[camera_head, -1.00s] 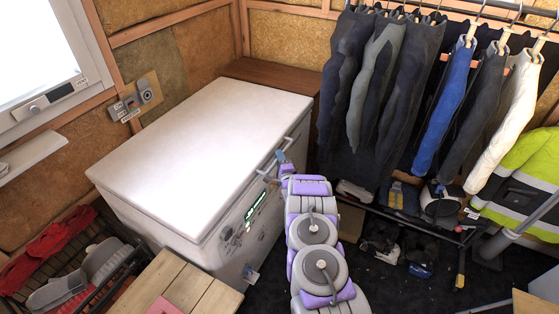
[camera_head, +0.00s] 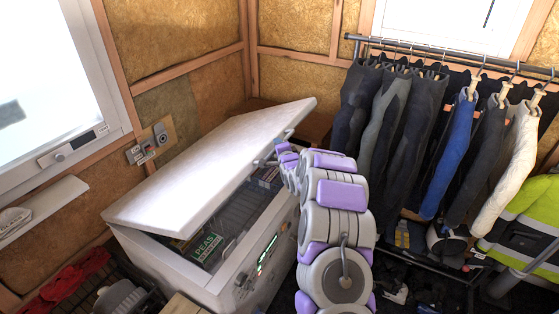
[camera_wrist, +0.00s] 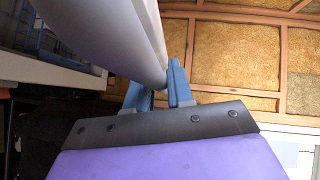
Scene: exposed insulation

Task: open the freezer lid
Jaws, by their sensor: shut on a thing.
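The white chest freezer (camera_head: 165,262) stands at the left of the head view. Its lid (camera_head: 215,165) is raised at the front edge and tilted, leaving a gap. Inside the gap I see a green packet marked PEAS (camera_head: 207,247) and other boxes. My gripper (camera_head: 268,160) is at the lid's front edge by the handle, partly hidden by my arm.
Hanging trousers and jackets (camera_head: 420,140) fill the rack at the right. Shoes and boxes lie below it. A wall with a window (camera_head: 60,75) and small switches (camera_head: 148,145) is behind the freezer. A basket with red cloth (camera_head: 65,285) stands at front left.

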